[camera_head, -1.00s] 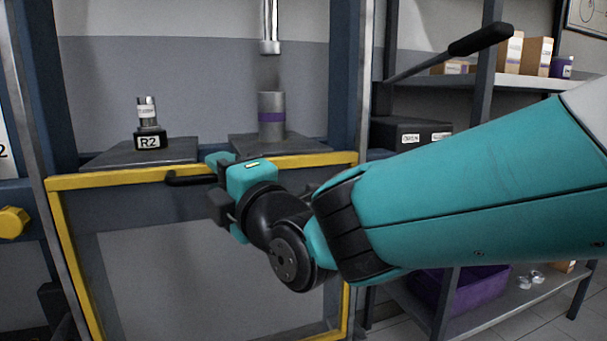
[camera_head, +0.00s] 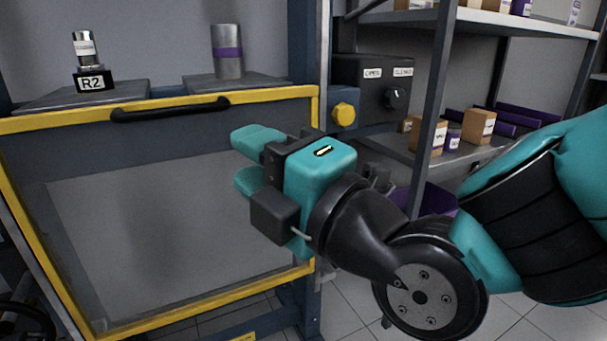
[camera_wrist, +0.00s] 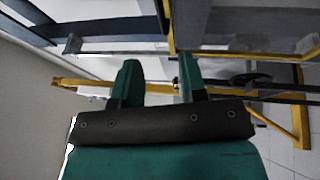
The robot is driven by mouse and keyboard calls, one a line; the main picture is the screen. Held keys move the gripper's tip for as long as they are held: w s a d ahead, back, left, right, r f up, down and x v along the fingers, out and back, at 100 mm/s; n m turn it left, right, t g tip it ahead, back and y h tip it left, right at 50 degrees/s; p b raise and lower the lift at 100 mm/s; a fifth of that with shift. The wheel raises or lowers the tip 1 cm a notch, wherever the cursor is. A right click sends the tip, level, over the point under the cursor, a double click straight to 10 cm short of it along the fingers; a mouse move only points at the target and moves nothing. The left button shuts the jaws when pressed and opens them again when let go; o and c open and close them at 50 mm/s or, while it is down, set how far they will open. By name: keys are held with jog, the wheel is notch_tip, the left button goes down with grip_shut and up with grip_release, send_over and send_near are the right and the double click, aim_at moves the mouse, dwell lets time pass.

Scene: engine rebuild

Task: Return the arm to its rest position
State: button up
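My gripper (camera_head: 246,160) is in front of the yellow-framed guard of the press, right of its black handle (camera_head: 170,109). Its two teal fingers stand apart with nothing between them. In the wrist view, my gripper (camera_wrist: 160,80) also shows its fingers spread and empty. My arm comes in from the right side of the head view, bent at the wrist. The fingers look clear of the handle.
The guard's yellow frame (camera_head: 308,109) stands close to my gripper. Behind it are a block labelled R2 (camera_head: 94,82) and a grey cylinder with a purple band (camera_head: 227,66). A control box (camera_head: 372,73) and shelves (camera_head: 465,152) stand to the right.

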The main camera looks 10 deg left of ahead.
jog(key=shift+s+d+f, duration=0.1)
jog(key=shift+s+d, duration=0.2)
jog(key=shift+d, duration=0.35)
jog(key=w+d+f+m+g+h, duration=0.1)
jog(key=d+f+m+g+h, duration=0.1)
jog(key=d+f+m+h, duration=0.35)
jog(key=w+d+f+m+g+h, duration=0.1)
jog(key=d+f+m+g+h, duration=0.15)
jog(key=d+m, duration=0.55)
jog(key=s+d+f+m+g+h, duration=0.2)
jog(key=s+d+m+h, duration=0.15)
jog(key=d+m, duration=0.2)
jog(key=s+d+f+m+g+h, duration=0.25)
jog(key=s+d+m, duration=0.2)
jog(key=d, duration=0.25)
notch_tip(320, 180, up, 32)
jog(key=m+p, duration=0.1)
jog(key=p, duration=3.1)
jog(key=shift+d, duration=0.15)
